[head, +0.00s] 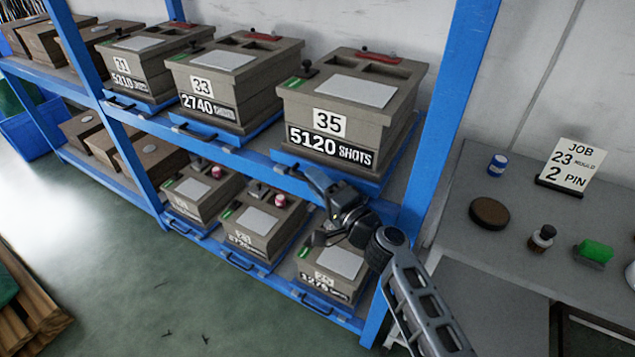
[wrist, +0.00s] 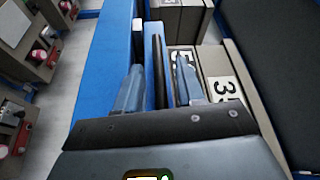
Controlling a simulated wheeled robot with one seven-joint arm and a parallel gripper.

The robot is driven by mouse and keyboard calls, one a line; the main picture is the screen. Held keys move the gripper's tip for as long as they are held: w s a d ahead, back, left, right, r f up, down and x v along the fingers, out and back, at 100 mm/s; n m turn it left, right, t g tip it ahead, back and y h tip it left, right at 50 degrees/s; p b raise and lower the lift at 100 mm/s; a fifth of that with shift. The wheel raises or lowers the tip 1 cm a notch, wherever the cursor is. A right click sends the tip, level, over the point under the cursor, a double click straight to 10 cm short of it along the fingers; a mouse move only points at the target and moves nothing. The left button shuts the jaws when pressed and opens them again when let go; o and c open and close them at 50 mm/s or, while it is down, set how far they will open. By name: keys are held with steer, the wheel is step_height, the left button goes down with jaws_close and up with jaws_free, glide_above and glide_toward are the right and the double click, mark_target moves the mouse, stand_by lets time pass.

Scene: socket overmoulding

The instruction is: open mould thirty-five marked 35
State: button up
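Mould 35 (head: 292,101) is a grey-brown block on the upper shelf at the right, labelled 35 and 5120 SHOTS. It sits upright on a blue tray (head: 372,186) and has a pale plate, a green tag and a red bar on top. Its label side shows in the wrist view (wrist: 246,101), partly hidden by my gripper. My gripper (head: 318,184) is at the shelf front, below the mould's label. In the wrist view my gripper (wrist: 157,90) is open, its fingers on either side of a dark handle bar (wrist: 158,62), with gaps visible.
Moulds 33 (head: 256,90) and 31 (head: 156,75) stand to the left on the same shelf. Several moulds fill the shelf below. A blue upright (head: 446,110) stands right of mould 35. A bench (head: 463,240) with a job card (head: 572,165) lies further right.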

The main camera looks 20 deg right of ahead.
steer(key=shift+c, duration=0.4)
jaws_close()
